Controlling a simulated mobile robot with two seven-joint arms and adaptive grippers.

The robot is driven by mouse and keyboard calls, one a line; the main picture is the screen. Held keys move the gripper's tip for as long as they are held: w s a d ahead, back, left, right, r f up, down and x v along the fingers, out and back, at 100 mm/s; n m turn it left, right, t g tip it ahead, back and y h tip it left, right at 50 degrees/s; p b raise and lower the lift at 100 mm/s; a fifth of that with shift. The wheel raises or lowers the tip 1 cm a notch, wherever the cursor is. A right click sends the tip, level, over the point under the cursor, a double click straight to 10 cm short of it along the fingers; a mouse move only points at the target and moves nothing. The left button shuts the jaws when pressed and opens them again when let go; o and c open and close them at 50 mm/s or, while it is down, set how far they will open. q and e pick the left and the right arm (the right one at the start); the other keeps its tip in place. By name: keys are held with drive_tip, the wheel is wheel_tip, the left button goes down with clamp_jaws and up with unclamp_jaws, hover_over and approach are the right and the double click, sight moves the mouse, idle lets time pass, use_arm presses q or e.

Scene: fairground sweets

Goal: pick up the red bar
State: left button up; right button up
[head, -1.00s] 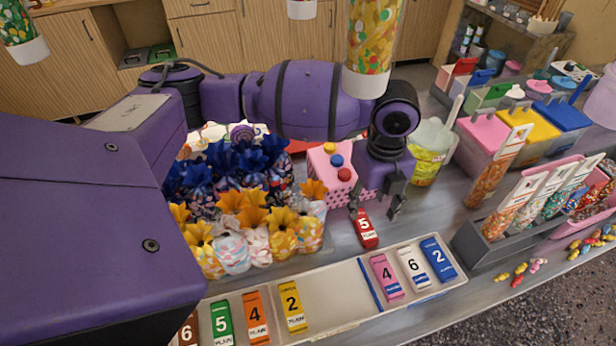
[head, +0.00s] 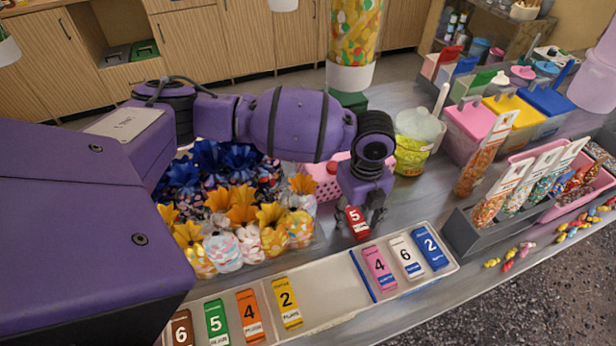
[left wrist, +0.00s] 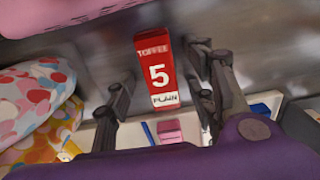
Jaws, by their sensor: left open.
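The red bar (head: 357,224), marked 5 and "toffee plain", lies on the grey counter just behind the tray. My left gripper (head: 360,214) is above it, open, with one finger on each side of the bar. In the left wrist view the red bar (left wrist: 157,62) shows between the two spread fingers of the left gripper (left wrist: 165,88), with a gap on each side. I cannot tell how far above the counter the fingertips are. My right gripper is not in view.
A cream tray (head: 325,302) in front holds several numbered bars and a blue divider. Wrapped sweet bags (head: 222,250) stand left of the gripper. A pink dotted box (head: 322,184) is close behind it. A yellow tub (head: 411,155) and grey rack (head: 462,232) stand to the right.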

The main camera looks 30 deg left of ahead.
use_arm(q)
drive_tip(key=shift+c, duration=0.4)
drive_tip(key=c, duration=0.6)
drive_tip(key=shift+w+r, duration=0.1)
clamp_jaws()
